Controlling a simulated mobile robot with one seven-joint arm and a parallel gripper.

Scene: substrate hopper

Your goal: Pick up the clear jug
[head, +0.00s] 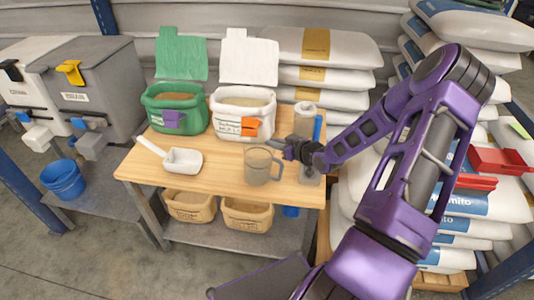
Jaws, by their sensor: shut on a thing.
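The clear jug (258,167) is a see-through, greyish cup with a handle on its right side. It stands upright at the front of the wooden table, or very slightly above it; I cannot tell which. My gripper (282,148) reaches in from the right and is shut on the jug at its handle side. The fingertips are small and partly lost against the jug. My purple arm fills the right of the view.
A white scoop (183,160) lies left of the jug. Behind stand a green tub (173,113) and a white tub (238,120) with open lids. A roll (304,118) and a blue item (317,128) are near my wrist. Stacked sacks (312,78) rise behind.

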